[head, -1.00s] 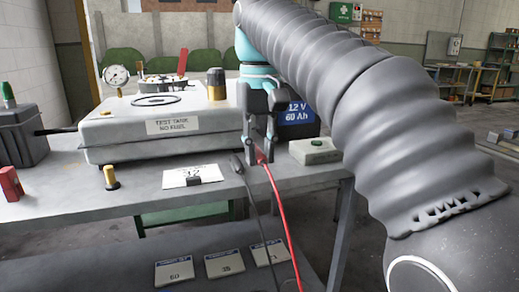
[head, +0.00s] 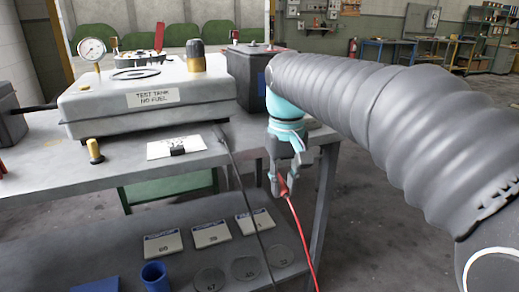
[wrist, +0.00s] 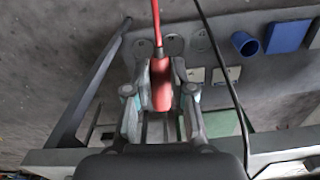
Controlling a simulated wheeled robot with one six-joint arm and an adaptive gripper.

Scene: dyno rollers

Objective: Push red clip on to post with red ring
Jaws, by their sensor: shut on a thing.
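The red clip (head: 283,187) hangs with its red cable from my gripper (head: 281,180), off the front right of the upper table. In the wrist view the red clip (wrist: 161,85) sits between the shut fingers of my gripper (wrist: 160,75). The dark battery box (head: 243,75) stands behind, on the table's right end, partly hidden by my arm. A small red patch shows on its top, but I cannot tell whether it is the ring on a post. The clip is well apart from the battery.
The test tank (head: 150,100) fills the table's left and middle. A black cable (head: 240,185) hangs over the table's front edge, left of my gripper. The lower shelf (head: 120,262) holds cards, discs and a blue cup (head: 154,275). Floor to the right is clear.

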